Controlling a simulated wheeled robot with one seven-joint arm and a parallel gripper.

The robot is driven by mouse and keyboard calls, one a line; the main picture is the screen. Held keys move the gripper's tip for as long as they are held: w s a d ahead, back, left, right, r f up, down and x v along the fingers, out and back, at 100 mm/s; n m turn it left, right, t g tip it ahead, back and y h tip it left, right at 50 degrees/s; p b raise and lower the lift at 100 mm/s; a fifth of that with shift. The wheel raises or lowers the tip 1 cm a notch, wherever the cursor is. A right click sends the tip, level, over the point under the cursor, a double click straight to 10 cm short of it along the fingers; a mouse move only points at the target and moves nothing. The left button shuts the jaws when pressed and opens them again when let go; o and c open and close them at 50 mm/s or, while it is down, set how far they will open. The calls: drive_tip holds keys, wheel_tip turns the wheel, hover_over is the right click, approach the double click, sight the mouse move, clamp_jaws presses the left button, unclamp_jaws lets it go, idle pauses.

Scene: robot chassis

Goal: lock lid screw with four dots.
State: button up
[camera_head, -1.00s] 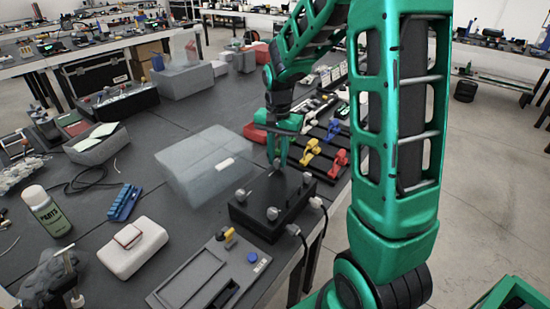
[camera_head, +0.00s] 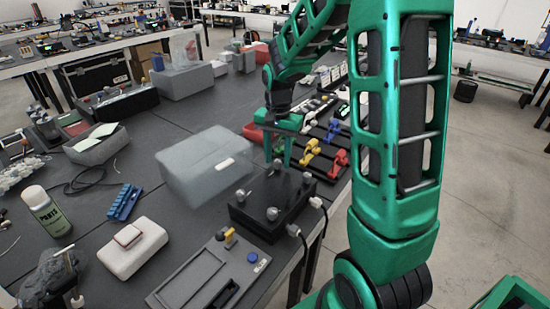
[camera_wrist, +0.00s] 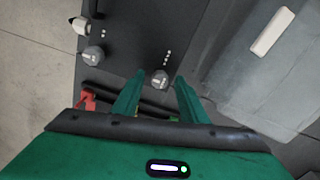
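The black box with its lid (camera_head: 262,222) sits at the table's right edge, with grey knob-like screws on top. In the head view, screws show at the left (camera_head: 240,196), front (camera_head: 272,213) and right (camera_head: 307,178). In the wrist view, the screw with several white dots beside it (camera_wrist: 160,82) lies between my fingers; the exact dot count is hard to read. Another screw (camera_wrist: 93,56) with fewer dots is to its left. My gripper (camera_wrist: 161,76) is open, its green fingers on either side of the dotted screw with gaps visible. It also shows above the box's far side in the head view (camera_head: 280,160).
A translucent grey case (camera_head: 205,170) stands just left of the box. Yellow (camera_head: 311,150) and red (camera_head: 337,162) clamp-like parts lie behind and right. Cables leave the box at right. A grey tray (camera_head: 190,283) lies in front, beside a white box (camera_head: 133,252).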

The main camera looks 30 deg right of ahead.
sight(277, 161)
wheel_tip(277, 161, up, 11)
drive_tip(key=shift+f, duration=0.2)
idle(0.6)
drive_tip(key=s+d+f+n, duration=0.1)
drive_tip(key=s+n, duration=0.1)
drive_tip(key=s, duration=1.2)
drive_tip(key=s+d+f+n, duration=0.2)
drive_tip(key=s, duration=1.2)
drive_tip(key=shift+s+d+n, duration=0.15)
drive_tip(key=shift+n, duration=0.15)
